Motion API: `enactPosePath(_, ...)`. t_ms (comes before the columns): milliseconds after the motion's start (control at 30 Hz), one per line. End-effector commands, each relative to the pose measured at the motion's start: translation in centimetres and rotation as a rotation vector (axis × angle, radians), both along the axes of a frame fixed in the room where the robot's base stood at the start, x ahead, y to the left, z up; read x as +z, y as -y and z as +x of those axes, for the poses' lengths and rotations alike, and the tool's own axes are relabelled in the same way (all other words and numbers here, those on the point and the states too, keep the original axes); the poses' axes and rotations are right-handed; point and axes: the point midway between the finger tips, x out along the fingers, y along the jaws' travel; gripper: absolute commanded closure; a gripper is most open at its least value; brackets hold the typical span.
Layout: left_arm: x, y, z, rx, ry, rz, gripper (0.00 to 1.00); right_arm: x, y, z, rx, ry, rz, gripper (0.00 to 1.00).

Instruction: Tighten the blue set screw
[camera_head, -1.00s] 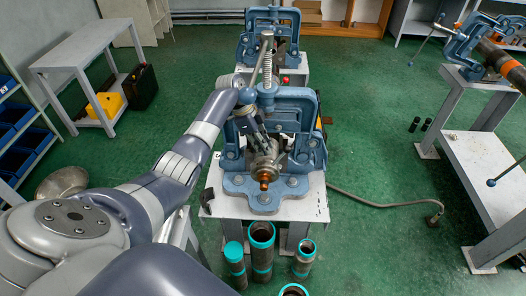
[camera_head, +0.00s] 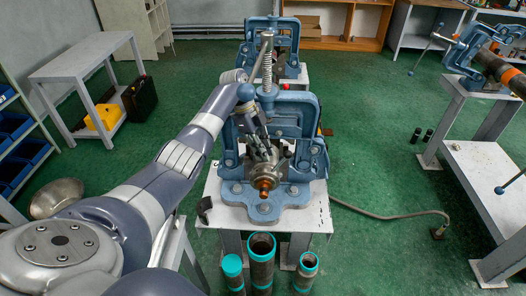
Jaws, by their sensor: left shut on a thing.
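The blue pipe vise (camera_head: 310,112) stands on a white bench, with its upright screw (camera_head: 267,68) and slanted bar handle on top. A round steel fitting (camera_head: 283,180) with a copper-coloured end (camera_head: 264,184) sits in the vise's opening, facing me. My left gripper (camera_head: 264,155) reaches in from the left and points down at the top of this fitting. Its fingers are shut on a small part there, which they mostly hide. I cannot make out a blue set screw apart from the vise's blue metal. My right gripper is out of view.
Several teal-banded pipes (camera_head: 261,262) stand upright before the white bench (camera_head: 318,215). A second blue vise (camera_head: 290,30) is behind, and another with a long pipe (camera_head: 489,54) is at right. A hose (camera_head: 385,216) crosses the open green floor.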

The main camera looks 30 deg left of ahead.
Motion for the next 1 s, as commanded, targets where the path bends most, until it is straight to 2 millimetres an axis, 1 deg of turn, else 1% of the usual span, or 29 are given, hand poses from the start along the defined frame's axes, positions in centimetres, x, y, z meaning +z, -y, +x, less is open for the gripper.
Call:
enactPosePath(33, 0.7, -0.2, 0.4, 0.004, 0.017, 0.001, 1.0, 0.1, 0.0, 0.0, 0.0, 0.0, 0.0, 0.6)
enactPosePath(133, 0.7, -0.2, 0.4, 0.005, 0.017, 0.001, 1.0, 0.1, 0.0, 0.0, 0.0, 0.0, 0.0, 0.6)
enactPosePath(167, 0.7, -0.2, 0.4, 0.005, 0.017, 0.001, 0.8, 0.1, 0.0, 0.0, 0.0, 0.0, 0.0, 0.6)
enactPosePath(200, 0.7, -0.2, 0.4, 0.005, 0.017, 0.001, 0.75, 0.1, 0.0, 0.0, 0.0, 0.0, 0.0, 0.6)
enactPosePath(467, 0.3, -0.1, 0.2, 0.003, 0.008, 0.001, 0.75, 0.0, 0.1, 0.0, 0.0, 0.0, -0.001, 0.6)
enactPosePath(567, 0.5, -0.2, 0.2, 0.003, 0.007, 0.001, 0.75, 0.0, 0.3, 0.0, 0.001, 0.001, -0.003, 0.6)
enactPosePath(667, 1.5, -0.6, 0.2, 0.004, 0.008, 0.001, 0.75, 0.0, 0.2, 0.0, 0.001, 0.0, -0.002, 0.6)
enactPosePath(767, 3.2, -1.3, 0.1, 0.005, 0.01, 0.001, 0.75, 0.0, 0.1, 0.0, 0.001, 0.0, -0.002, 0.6)
enactPosePath(1000, 8.0, -3.3, -0.1, 0.006, 0.012, 0.001, 0.75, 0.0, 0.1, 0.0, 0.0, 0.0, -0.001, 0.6)
